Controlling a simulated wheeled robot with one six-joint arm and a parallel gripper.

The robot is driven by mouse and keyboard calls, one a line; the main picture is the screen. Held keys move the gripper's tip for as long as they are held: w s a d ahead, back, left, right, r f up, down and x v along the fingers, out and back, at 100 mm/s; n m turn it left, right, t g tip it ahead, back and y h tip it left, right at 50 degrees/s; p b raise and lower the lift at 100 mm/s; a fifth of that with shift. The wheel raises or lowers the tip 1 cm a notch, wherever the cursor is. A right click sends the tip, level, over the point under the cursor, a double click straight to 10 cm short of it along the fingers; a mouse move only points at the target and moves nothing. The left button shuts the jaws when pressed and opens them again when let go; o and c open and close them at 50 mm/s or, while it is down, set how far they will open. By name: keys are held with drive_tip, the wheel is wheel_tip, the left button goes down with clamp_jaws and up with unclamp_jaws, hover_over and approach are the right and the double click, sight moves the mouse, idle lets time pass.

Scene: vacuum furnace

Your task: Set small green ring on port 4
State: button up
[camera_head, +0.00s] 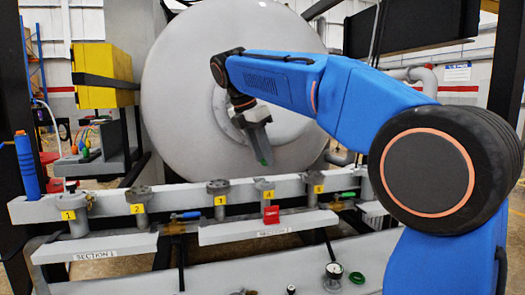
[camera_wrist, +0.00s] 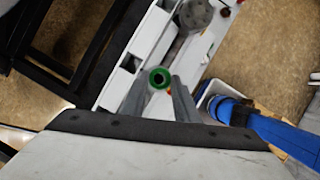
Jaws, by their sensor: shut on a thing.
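My gripper (camera_head: 263,155) is shut on a small green ring, hanging in front of the big round furnace door. In the wrist view, the green ring (camera_wrist: 160,77) sits between the tips of my two fingers (camera_wrist: 160,90), its hole facing the camera. Port 4 (camera_head: 264,185) is a grey stub with a yellow "4" label on the white rail. In the head view my gripper is above port 4, with a visible gap between them. Another green ring (camera_head: 357,277) lies on the lower surface at the right.
Ports 1 (camera_head: 75,218), 2 (camera_head: 140,194), 3 (camera_head: 218,188) and 5 (camera_head: 315,181) stand along the same rail. A blue-handled valve (camera_head: 186,215) is between ports 2 and 3. A gauge (camera_head: 334,271) stands at the lower right.

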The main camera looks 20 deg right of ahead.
sight(262, 187)
drive_tip(key=shift+f, duration=2.75)
drive_tip(key=shift+f, duration=0.25)
drive_tip(key=o, duration=1.1)
drive_tip(key=shift+f, duration=0.1)
drive_tip(key=v, duration=1.7)
drive_tip(key=shift+r, duration=0.3)
